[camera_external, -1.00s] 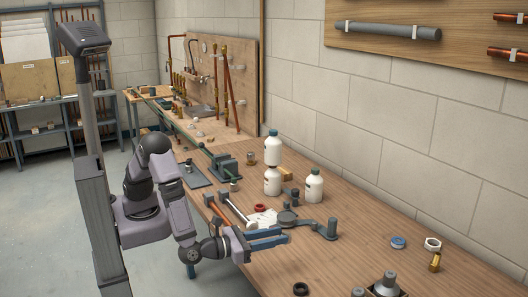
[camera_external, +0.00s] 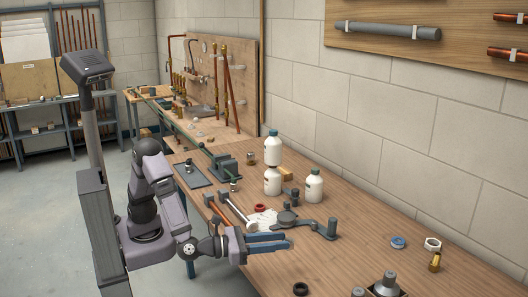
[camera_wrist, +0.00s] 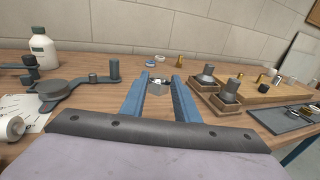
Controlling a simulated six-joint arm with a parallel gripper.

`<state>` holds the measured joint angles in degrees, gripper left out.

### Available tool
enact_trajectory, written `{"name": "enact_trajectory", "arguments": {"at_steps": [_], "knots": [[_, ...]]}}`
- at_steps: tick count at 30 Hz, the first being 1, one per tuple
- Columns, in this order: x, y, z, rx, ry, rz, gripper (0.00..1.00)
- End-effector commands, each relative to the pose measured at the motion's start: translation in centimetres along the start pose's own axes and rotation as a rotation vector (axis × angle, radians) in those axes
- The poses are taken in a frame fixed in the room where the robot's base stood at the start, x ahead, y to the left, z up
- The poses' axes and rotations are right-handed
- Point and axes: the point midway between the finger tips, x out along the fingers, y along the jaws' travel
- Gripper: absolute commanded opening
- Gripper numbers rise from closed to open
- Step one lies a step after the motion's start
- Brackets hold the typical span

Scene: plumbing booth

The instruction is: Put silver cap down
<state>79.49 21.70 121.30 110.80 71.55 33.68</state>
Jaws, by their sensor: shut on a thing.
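My gripper (camera_external: 288,240) has long blue fingers and reaches over the front part of the wooden bench (camera_external: 330,275) in the external view. In the wrist view my gripper (camera_wrist: 157,82) is shut on a small grey-silver piece, the silver cap (camera_wrist: 157,89), held between the fingers near their tips. The cap cannot be made out in the external view. I cannot tell how high it is above the bench.
A grey tool with a round disc (camera_external: 287,217) lies just behind my gripper, with white bottles (camera_external: 314,186) beyond. A black ring (camera_external: 301,289) and a grey fitting in a tray (camera_external: 387,284) stand towards the front right. The bench middle right of my gripper is clear.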

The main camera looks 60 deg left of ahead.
Motion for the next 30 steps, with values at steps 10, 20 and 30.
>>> {"name": "enact_trajectory", "arguments": {"at_steps": [10,20,30], "knots": [[0.2,0.0,-3.3,0.004,0.002,-0.003,0.01],[0.3,0.0,-5.9,-0.002,-0.001,-0.002,0.01],[0.5,0.0,-8.7,0.001,0.0,-0.002,0.01]]}}
